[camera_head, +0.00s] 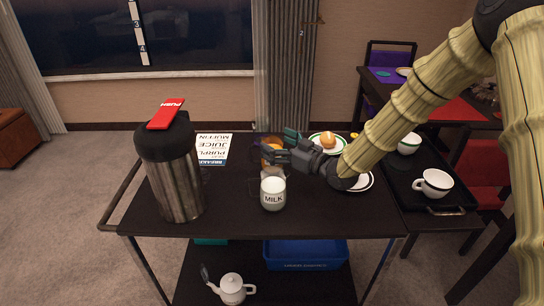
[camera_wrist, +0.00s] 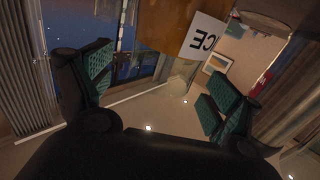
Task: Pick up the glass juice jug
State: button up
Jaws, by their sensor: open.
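The glass juice jug (camera_head: 268,147) stands on the dark cart top, behind the milk jug (camera_head: 272,193), and is partly hidden by my gripper. Its orange juice and white label ending in "CE" show at the top of the wrist view (camera_wrist: 170,25). My gripper (camera_head: 279,147) is open, coming in from the right at the jug. In the wrist view its two green-padded fingers (camera_wrist: 155,80) are spread wide, with the jug beyond them. I cannot tell whether a finger touches the jug.
A steel pump flask (camera_head: 178,180) stands on the cart's left, beside a menu card (camera_head: 214,149). A plate with an orange fruit (camera_head: 328,141) and another plate (camera_head: 364,182) lie to the right. Cups (camera_head: 433,184) sit on a dark tray. A white teapot (camera_head: 231,288) is below.

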jog(key=shift+x, duration=1.05)
jog(key=c, duration=1.8)
grip_shut()
jog(key=shift+r, duration=0.15)
